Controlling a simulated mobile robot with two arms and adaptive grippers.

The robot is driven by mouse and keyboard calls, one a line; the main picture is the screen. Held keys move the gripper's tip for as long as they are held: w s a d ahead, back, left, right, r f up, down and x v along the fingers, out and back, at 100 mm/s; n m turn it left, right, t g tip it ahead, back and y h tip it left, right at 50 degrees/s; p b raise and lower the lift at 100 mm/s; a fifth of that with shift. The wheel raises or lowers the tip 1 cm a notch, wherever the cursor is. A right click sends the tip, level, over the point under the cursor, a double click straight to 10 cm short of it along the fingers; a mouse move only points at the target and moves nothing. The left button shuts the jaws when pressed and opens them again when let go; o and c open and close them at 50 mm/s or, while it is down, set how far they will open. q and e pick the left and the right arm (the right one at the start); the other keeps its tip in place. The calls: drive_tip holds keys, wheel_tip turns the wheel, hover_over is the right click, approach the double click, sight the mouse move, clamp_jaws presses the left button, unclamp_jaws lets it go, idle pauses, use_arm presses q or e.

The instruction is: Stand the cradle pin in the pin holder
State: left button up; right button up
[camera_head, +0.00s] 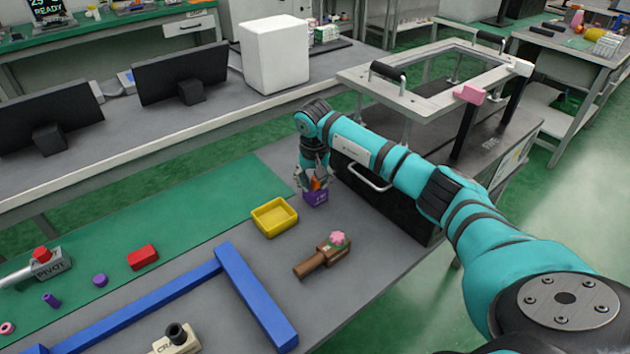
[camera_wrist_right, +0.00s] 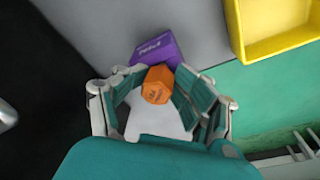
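An orange hexagonal piece (camera_wrist_right: 157,85), seemingly the cradle pin, is between the fingers of my right gripper (camera_head: 313,180). The fingers appear closed on its sides; its label is too small to read. It shows as a small orange patch (camera_head: 316,184) in the head view. A purple block (camera_head: 317,198), seemingly the pin holder, stands on the grey table right under the gripper. It also shows in the wrist view (camera_wrist_right: 156,50), with a label on its face. The orange piece overlaps its edge there; I cannot tell whether it is seated in it. My left gripper is out of view.
A yellow tray (camera_head: 274,217) stands just left of the purple block. A brown piece with a pink top (camera_head: 325,256), blue bars (camera_head: 255,295), a cream fixture (camera_head: 176,340) and a red block (camera_head: 142,257) lie nearer. A black cabinet (camera_head: 390,190) stands close on the right.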

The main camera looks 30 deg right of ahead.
sight(315, 181)
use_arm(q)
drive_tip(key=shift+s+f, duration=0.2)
use_arm(e)
drive_tip(key=shift+s+f, duration=0.3)
drive_tip(key=shift+f, duration=0.1)
drive_tip(key=shift+a+r, duration=0.1)
drive_tip(key=shift+r+p, duration=0.5)
drive_tip(key=shift+r, duration=0.1)
wheel_tip(315, 181, up, 6)
drive_tip(key=shift+s+a+r, duration=0.15)
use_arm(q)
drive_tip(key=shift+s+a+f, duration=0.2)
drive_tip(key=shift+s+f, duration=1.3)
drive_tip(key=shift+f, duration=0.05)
use_arm(e)
drive_tip(key=shift+s+a+r, duration=0.1)
drive_tip(key=shift+r, duration=0.6)
